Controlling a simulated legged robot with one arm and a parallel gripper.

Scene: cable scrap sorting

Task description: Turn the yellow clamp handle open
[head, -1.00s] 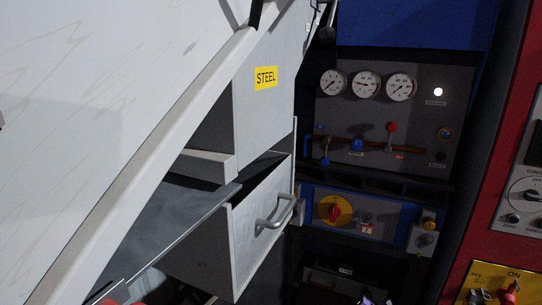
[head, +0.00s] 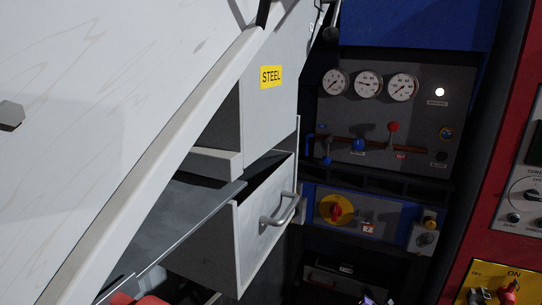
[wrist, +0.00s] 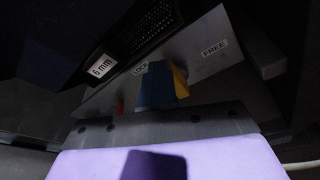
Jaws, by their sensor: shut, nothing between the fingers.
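The yellow clamp handle (wrist: 181,82) shows in the wrist view, partly hidden behind blue fingers. It lies between a LOCK label (wrist: 140,69) and a FREE label (wrist: 214,48) on a grey plate (wrist: 190,62). My gripper (wrist: 157,80) is shut, its blue fingers together in front of the handle, with nothing between them. Whether the fingers touch the handle I cannot tell. I cannot make out the handle in the head view.
A 6 mm label (wrist: 101,65) sits beside a dark grille (wrist: 152,25). In the head view, an open drawer (head: 262,235) stands under the STEEL label (head: 271,77). A gauge panel (head: 375,125) and a red-and-yellow rotary switch (head: 336,210) are behind it.

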